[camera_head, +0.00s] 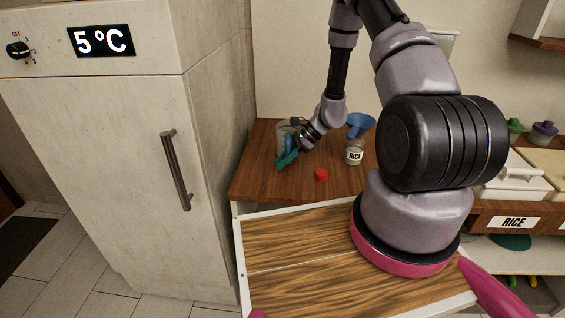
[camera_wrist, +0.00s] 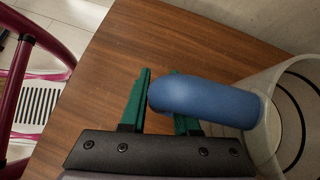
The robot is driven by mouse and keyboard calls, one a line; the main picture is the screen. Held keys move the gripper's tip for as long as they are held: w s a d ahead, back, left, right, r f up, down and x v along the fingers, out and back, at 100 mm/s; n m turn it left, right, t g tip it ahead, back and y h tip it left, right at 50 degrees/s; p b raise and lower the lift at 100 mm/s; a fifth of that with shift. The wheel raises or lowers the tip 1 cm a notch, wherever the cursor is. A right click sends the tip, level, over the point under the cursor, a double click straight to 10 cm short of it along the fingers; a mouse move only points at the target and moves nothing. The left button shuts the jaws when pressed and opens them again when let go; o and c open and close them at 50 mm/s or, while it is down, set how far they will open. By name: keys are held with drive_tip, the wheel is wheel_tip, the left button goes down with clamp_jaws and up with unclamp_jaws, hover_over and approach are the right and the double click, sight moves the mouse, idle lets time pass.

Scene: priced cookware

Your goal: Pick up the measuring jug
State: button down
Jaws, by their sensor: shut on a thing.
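The measuring jug is a clear vessel (camera_head: 282,130) with a blue handle, standing on the wooden counter in the head view, partly hidden behind my gripper. In the wrist view its clear wall (camera_wrist: 268,140) with dark ring lines is at the right edge, and its thick blue handle (camera_wrist: 215,102) reaches left to my fingers. My gripper (camera_head: 288,160) has green fingers and is at the handle's side of the jug. In the wrist view my gripper (camera_wrist: 160,98) is shut on the handle, which lies between the fingers and covers part of the right one.
A red lid (camera_head: 321,174) lies on the wooden counter (camera_head: 262,180) in front. A tall fridge (camera_head: 100,150) borders the counter on the left.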

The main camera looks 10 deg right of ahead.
sight(288, 145)
wheel_tip(288, 145, up, 9)
idle(0.8)
idle(0.4)
